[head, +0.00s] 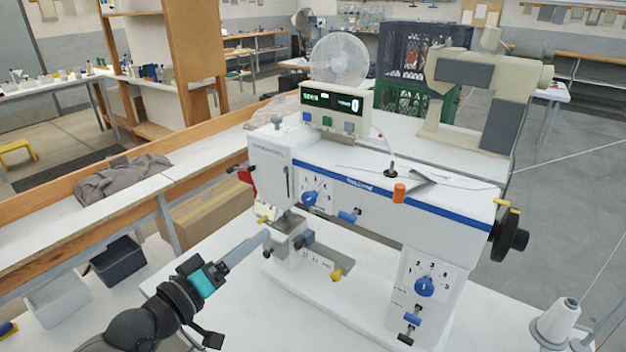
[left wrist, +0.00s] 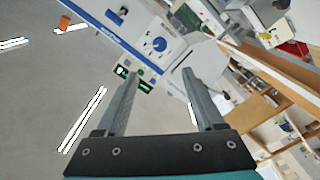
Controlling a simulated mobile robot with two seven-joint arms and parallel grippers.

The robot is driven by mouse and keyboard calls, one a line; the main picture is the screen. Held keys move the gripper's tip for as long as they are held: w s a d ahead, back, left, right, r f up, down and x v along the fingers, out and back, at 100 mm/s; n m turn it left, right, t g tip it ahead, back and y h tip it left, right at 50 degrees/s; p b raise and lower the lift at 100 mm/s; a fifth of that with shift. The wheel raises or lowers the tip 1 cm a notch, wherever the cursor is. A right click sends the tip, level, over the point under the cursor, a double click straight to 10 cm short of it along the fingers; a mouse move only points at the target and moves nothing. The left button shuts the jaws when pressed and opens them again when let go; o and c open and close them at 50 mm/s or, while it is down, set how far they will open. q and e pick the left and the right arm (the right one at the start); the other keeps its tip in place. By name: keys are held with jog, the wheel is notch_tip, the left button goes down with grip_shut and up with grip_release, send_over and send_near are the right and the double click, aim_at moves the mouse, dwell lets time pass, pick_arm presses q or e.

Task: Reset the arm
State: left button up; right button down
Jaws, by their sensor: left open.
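Part of the white, blue-striped press (left wrist: 110,20) with a blue knob shows beyond the fingers. My right gripper is not in view.
The press stands on a white table (head: 225,315), with a display box (head: 337,108) on top. A dark bin (head: 118,261) lies left. Another beige machine (head: 485,90) stands behind.

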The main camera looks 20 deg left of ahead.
pick_arm(q)
jog(key=s+d+f+m+g+y, duration=0.1)
jog(key=s+d+f+m+g, duration=0.25)
jog(key=f, duration=0.25)
jog(key=s+d+f+m+g+y, duration=0.1)
jog(key=s+d+f+m+g, duration=0.1)
jog(key=s+d+f+g, duration=0.3)
jog(key=s+a+f+m+g+y, duration=0.1)
jog(key=s+f+g+y, duration=0.15)
jog(key=s, duration=0.45)
jog(key=s+a+f+m+g+y, duration=0.1)
jog(key=s+f+g+y, duration=0.15)
jog(key=s, duration=0.45)
notch_tip(320, 180, down, 27)
jog(key=s+g+h+b, duration=0.1)
jog(key=b, duration=0.4)
jog(key=s+a+f+g+b, duration=0.1)
jog(key=s+f+b, duration=0.3)
jog(key=s+f, duration=1.2)
notch_tip(320, 180, down, 3)
jog(key=shift+a+r, duration=0.1)
jog(key=shift+a, duration=0.6)
